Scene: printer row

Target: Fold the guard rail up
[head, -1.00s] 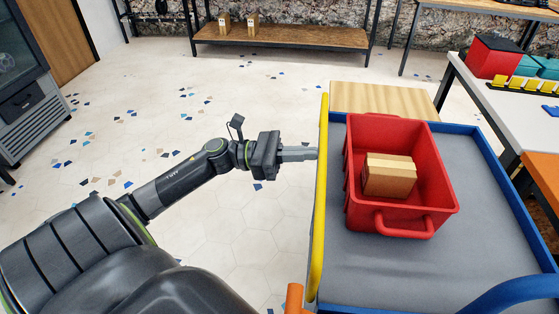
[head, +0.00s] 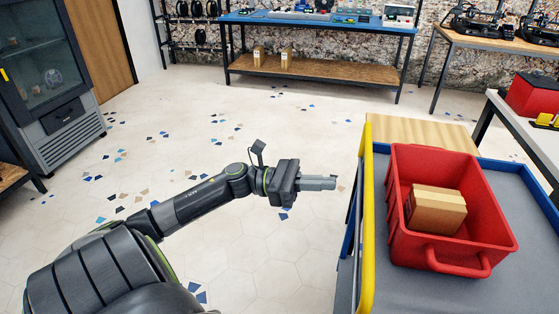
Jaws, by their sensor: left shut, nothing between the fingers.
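The yellow guard rail (head: 366,220) runs along the left side of the cart (head: 525,180), which has a grey top and blue edges. I cannot tell for sure from this angle whether the rail is up or down. My left gripper (head: 331,183) is shut and empty, left of the rail, pointing at it with a small gap between. My right gripper is not in view.
A red bin (head: 400,225) with a cardboard box (head: 437,208) stands on the cart close to the rail. A wooden surface (head: 420,132) lies beyond the cart. Open floor (head: 270,240) lies left of the cart. A cabinet (head: 45,80) stands far left.

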